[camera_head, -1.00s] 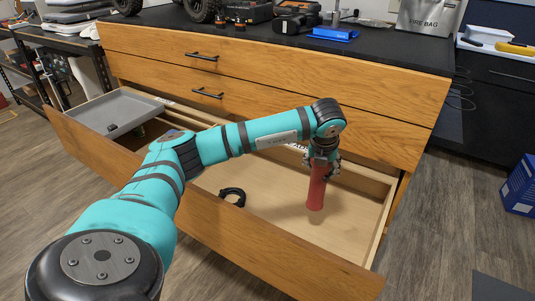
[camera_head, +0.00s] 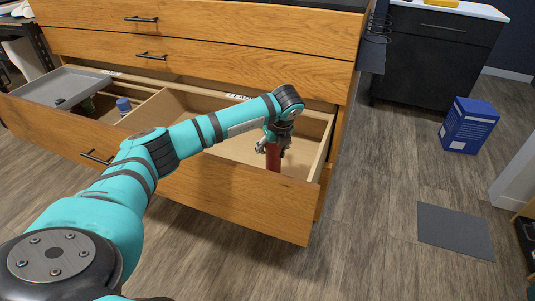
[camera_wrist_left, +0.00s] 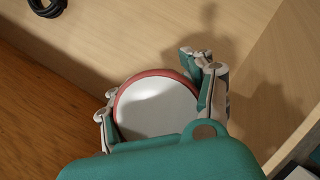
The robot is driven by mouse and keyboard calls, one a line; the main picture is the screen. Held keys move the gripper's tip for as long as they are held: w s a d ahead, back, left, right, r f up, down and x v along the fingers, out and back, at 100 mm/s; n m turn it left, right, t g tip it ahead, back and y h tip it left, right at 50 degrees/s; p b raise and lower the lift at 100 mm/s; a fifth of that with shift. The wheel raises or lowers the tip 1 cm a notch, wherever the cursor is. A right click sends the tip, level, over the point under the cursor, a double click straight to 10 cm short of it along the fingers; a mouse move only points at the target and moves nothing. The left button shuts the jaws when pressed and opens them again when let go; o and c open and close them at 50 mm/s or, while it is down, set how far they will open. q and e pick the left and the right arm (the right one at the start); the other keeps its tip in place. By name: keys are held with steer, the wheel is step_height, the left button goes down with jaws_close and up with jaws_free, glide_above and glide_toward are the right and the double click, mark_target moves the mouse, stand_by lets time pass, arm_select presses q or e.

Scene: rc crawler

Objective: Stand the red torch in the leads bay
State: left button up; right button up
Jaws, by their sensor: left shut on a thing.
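The red torch (camera_head: 273,157) is upright in my left gripper (camera_head: 272,146), over the right compartment of the open bottom drawer. In the left wrist view the torch shows its pale round end with a red rim (camera_wrist_left: 158,108), and the left gripper's fingers (camera_wrist_left: 157,100) are shut around it. This compartment, the leads bay (camera_head: 215,140), has a bare pale wooden floor with a black cable coil (camera_wrist_left: 47,5) on it. The drawer front hides the torch's lower end in the head view, so I cannot tell whether it touches the floor. My right gripper is out of view.
The drawer's front panel (camera_head: 200,190) stands between me and the bay. The drawer's right side wall (camera_head: 322,150) is close to the torch. A grey tray (camera_head: 62,84) sits in the left part of the drawer. A blue box (camera_head: 468,125) stands on the floor at right.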

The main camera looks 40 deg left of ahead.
arm_select(q)
step_height(320, 180, down, 4)
steer(key=shift+r, duration=0.15)
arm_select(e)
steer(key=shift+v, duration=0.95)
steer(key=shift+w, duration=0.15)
arm_select(q)
steer(key=o, duration=0.9)
steer(key=shift+b, duration=0.3)
steer(key=shift+c, duration=0.2)
steer(key=o, duration=0.6)
steer(key=shift+o, duration=0.2)
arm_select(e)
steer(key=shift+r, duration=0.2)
arm_select(q)
steer(key=shift+r, duration=0.1)
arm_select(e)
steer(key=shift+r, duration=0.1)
arm_select(q)
steer(key=p+v, duration=0.1)
steer(key=v, duration=1.1)
steer(key=shift+p, duration=0.4)
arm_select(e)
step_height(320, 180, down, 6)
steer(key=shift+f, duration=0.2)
